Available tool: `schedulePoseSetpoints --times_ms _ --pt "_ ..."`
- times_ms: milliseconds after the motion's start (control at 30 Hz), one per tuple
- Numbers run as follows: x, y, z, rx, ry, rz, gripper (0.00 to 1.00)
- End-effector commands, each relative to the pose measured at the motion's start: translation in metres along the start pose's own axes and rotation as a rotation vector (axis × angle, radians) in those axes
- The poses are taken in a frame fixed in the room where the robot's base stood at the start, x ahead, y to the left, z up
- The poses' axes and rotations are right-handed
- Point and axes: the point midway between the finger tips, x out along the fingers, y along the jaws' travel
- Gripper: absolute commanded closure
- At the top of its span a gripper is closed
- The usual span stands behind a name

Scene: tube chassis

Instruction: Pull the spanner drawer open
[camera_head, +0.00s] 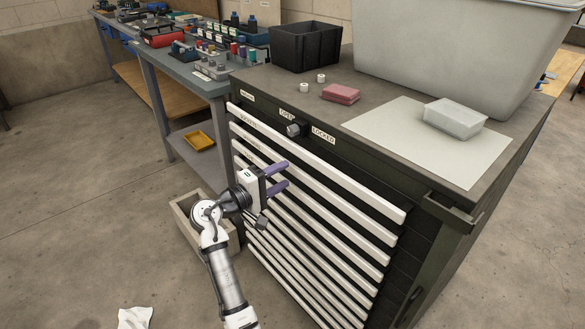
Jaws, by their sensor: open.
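A dark tool cabinet (428,246) has a stack of drawers with long white pull strips (318,171) across its front. The small labels at the left ends of the strips are mostly too small to read, so I cannot tell which is the spanner drawer. All drawers look shut. A dark lock knob (295,129) sits above the strips, between tags reading OPEN and LOCKED. My gripper (284,177) has two purple fingers, apart and empty, in front of the upper-left strips. It hides part of them, and I cannot tell whether it touches one.
The cabinet top holds a black bin (305,47), a large grey tub (455,50), a red pack (341,94) and a clear box (455,119) on a pale sheet. A open-topped box (186,224) stands on the floor beside my arm. The floor at left is mostly clear.

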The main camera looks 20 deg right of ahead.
Motion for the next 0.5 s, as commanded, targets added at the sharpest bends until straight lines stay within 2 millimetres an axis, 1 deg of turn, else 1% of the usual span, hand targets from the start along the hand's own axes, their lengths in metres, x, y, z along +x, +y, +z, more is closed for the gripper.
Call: schedulePoseSetpoints --times_ms 33,200,333,500 --pt "0.011 0.002 0.0 0.0 -0.003 0.001 0.53" --pt "0.036 0.001 0.0 0.001 -0.001 0.001 0.53" --pt "0.045 0.001 0.0 0.001 0.0 0.0 0.53" --pt "0.049 0.0 -0.001 0.002 0.002 0.0 0.53"
